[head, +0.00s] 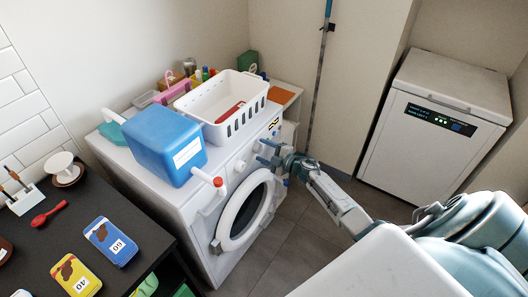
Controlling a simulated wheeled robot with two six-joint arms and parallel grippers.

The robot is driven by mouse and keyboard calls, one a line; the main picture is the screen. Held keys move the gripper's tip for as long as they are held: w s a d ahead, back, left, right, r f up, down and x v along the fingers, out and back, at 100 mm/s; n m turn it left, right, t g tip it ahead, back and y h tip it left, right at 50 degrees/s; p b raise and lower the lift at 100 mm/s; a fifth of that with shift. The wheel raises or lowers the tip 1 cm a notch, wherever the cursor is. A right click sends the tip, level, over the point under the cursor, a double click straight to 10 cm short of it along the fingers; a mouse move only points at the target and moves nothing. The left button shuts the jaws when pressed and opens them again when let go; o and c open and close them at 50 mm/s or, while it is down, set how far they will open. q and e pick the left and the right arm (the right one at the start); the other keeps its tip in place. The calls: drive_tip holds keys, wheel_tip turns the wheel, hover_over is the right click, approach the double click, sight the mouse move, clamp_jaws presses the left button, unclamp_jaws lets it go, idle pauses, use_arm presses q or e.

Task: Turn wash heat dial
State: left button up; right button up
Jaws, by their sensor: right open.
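The white washing machine (187,205) stands in the middle with its round door (245,210) facing right and forward. A small white dial (240,166) shows on its front control panel, and a dark display (273,127) sits further along the panel. My right gripper (264,152) is open, with its fingers pointing at the panel between the dial and the display. The gripper covers part of the panel, so I cannot tell whether it touches anything or which knob lies behind it. My left gripper is not in view.
A blue container (165,143) with a red-capped spout and a white basket (222,108) stand on the washer top. A black counter (60,240) is at left. A white chest appliance (430,120) is at right. Grey floor is open between them.

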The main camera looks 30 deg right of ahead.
drive_tip(key=b+v, duration=0.1)
drive_tip(key=v, duration=0.9)
drive_tip(key=shift+s+b, duration=0.25)
drive_tip(key=shift+b, duration=0.15)
drive_tip(key=shift+d+f, duration=0.1)
drive_tip(key=shift+d, duration=0.05)
